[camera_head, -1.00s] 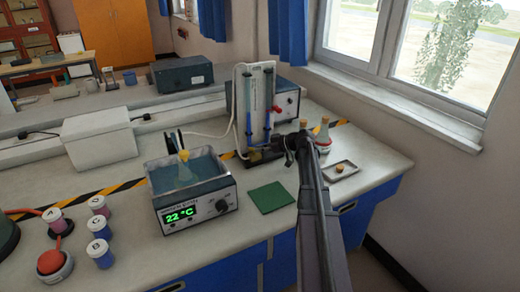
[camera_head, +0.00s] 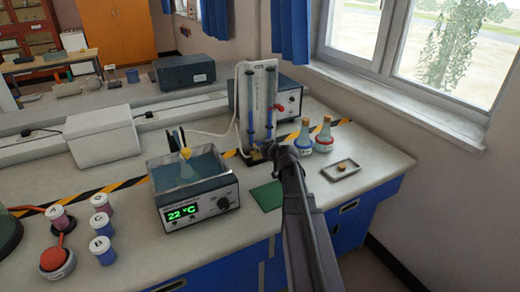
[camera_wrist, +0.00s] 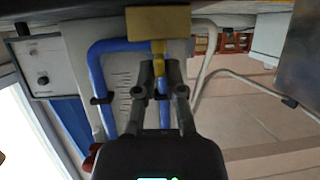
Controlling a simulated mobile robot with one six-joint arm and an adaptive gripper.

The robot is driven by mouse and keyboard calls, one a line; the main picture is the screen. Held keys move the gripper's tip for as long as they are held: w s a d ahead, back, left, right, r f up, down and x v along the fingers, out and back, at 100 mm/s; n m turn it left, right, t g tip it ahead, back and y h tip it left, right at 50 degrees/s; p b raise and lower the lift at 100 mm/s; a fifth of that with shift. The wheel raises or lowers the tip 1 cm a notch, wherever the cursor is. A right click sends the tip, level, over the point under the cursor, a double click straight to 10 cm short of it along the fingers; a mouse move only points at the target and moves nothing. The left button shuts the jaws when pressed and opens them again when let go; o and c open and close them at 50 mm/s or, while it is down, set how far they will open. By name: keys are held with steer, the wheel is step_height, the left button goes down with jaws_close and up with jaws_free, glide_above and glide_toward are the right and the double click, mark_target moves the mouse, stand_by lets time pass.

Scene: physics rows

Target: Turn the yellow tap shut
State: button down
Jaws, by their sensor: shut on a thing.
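The yellow tap (camera_wrist: 159,47) is on blue tubing at the foot of a white upright board (camera_head: 262,92). In the wrist view its narrow yellow lever runs down between my fingertips. My gripper (camera_wrist: 161,72) is shut on this lever, one finger on each side. In the head view my gripper (camera_head: 267,150) is at the board's foot, and my wrist and arm hide most of the tap. A brass-coloured block (camera_wrist: 158,22) shows just above the tap in the wrist view.
A red tap (camera_head: 278,106) is higher on the board's right side. Two stoppered flasks (camera_head: 323,138) stand close to the right of my arm, with a small tray (camera_head: 340,170) beyond. A water bath (camera_head: 196,205) is at left and a green mat (camera_head: 267,196) in front.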

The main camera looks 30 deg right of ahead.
steer(key=shift+a+m+h, duration=0.1)
steer(key=shift+m+h, duration=0.4)
steer(key=shift+h, duration=0.1)
steer(key=c, duration=0.7)
jaws_free()
steer(key=shift+c, duration=0.2)
steer(key=shift+n+y, duration=0.3)
steer(key=shift+y, duration=0.1)
